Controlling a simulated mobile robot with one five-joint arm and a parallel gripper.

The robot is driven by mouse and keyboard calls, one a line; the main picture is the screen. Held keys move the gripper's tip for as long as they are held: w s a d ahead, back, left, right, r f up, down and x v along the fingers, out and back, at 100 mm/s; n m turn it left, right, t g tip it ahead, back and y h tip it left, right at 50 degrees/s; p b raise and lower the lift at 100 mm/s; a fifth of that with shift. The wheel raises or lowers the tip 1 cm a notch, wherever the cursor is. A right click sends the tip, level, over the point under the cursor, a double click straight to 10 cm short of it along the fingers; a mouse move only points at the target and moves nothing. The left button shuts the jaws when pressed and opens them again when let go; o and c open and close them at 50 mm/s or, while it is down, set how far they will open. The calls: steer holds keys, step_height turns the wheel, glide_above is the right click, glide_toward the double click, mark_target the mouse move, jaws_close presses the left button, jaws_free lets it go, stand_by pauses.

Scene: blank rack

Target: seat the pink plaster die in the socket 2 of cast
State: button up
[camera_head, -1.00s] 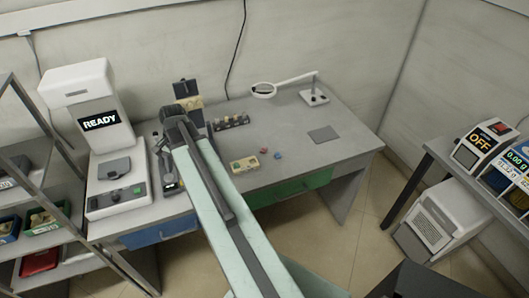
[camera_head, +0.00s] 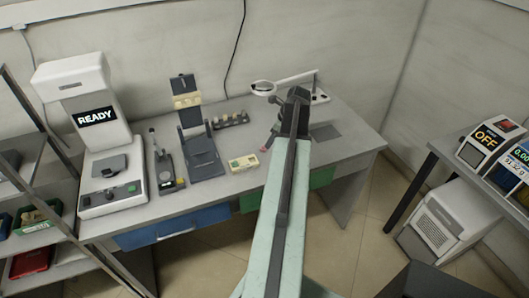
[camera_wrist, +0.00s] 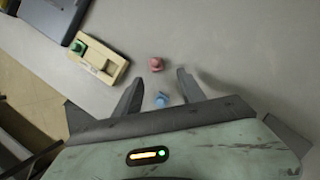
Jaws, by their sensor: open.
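The pink plaster die (camera_wrist: 157,64) stands on the bench just beyond my open fingertips in the wrist view; it also shows as a small spot in the head view (camera_head: 263,149). My gripper (camera_wrist: 160,76) is open and empty, above the bench. A blue die (camera_wrist: 161,99) lies between its fingers, lower in the wrist view; my arm hides it in the head view. The cream cast (camera_wrist: 100,63) is left of the pink die, with a green die (camera_wrist: 79,46) at its far-left end. The cast also shows in the head view (camera_head: 243,163). Its socket numbers are not readable.
A dark stand (camera_head: 205,160) is left of the cast. A rack of small pieces (camera_head: 230,121) stands behind it. The magnifier lamp (camera_head: 263,87) is at the back, and a grey pad (camera_head: 325,132) lies right of my arm. Bench space right of the dies looks clear.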

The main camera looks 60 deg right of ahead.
mark_target(266, 151)
steer(key=b+x, duration=0.4)
steer(key=x, duration=0.1)
steer(key=shift+w+a+f+b, duration=0.1)
steer(key=shift+w+a+b, duration=0.1)
steer(key=shift+a+b, duration=0.15)
steer(key=shift+r, duration=0.2)
jaws_close()
steer(key=shift+r+p, duration=0.1)
steer(key=shift+p, duration=0.2)
steer(key=shift+r+p, duration=0.7)
step_height(266, 151, up, 2)
steer(key=shift+r+p, duration=0.15)
steer(key=shift+p, duration=1)
steer(key=s, duration=1)
steer(key=s+r+p, duration=0.1)
steer(key=s, duration=0.5)
steer(key=shift+a, duration=0.15)
